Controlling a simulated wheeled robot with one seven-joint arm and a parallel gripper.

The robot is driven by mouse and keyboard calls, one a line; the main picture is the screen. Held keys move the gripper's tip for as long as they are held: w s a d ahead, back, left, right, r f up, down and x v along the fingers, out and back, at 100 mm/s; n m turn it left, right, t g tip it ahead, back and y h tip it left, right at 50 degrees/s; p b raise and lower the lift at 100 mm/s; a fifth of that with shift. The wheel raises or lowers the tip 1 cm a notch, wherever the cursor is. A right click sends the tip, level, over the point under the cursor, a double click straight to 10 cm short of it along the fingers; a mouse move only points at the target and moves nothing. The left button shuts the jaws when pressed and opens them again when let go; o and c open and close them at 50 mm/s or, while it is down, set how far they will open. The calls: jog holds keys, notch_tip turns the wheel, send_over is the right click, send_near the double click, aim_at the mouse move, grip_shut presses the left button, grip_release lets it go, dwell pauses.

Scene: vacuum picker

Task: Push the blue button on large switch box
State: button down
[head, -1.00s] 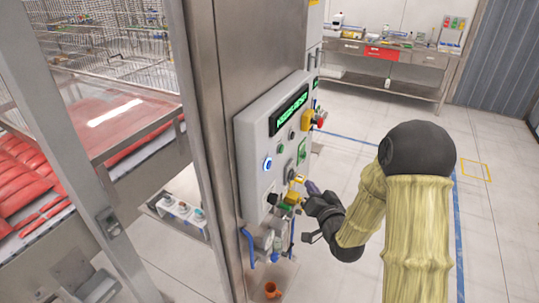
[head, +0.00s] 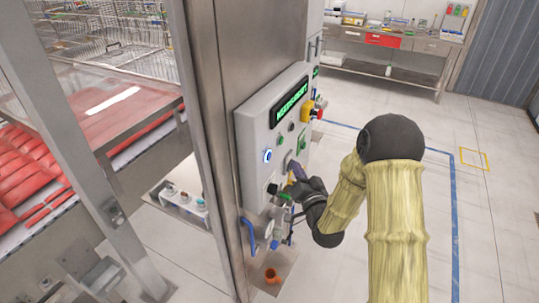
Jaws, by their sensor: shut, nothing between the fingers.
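The large switch box (head: 251,177) is a grey panel fixed to the steel column, with a green-lit display at its top. The blue button (head: 268,156) is a round, lit button on the left of its front face, in plain view and uncovered. My gripper (head: 281,192) is shut and holds nothing. It is at the lower part of the panel, below and a little right of the blue button, apart from it. Whether it touches the panel there is hard to tell. It hides part of the lower controls.
A red and yellow knob (head: 318,108) sticks out at the box's right side. A steel post (head: 92,165) and a bench with red items (head: 25,165) are on the left. A steel workbench (head: 385,40) stands at the back. Open floor (head: 480,215) lies to the right.

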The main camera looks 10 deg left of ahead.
aim_at(268, 156)
jog(key=a, duration=0.1)
jog(key=w+a, duration=0.1)
jog(key=a, duration=0.1)
jog(key=w+a, duration=0.1)
jog(key=a, duration=0.1)
jog(key=shift+a, duration=0.15)
jog(key=shift+w, duration=0.1)
dwell(0.4)
dwell(0.5)
jog(key=shift+s, duration=0.25)
jog(key=shift+w, duration=0.15)
dwell(0.5)
jog(key=shift+w+a+b, duration=0.1)
jog(key=shift+a+b, duration=0.25)
jog(key=shift+b, duration=0.15)
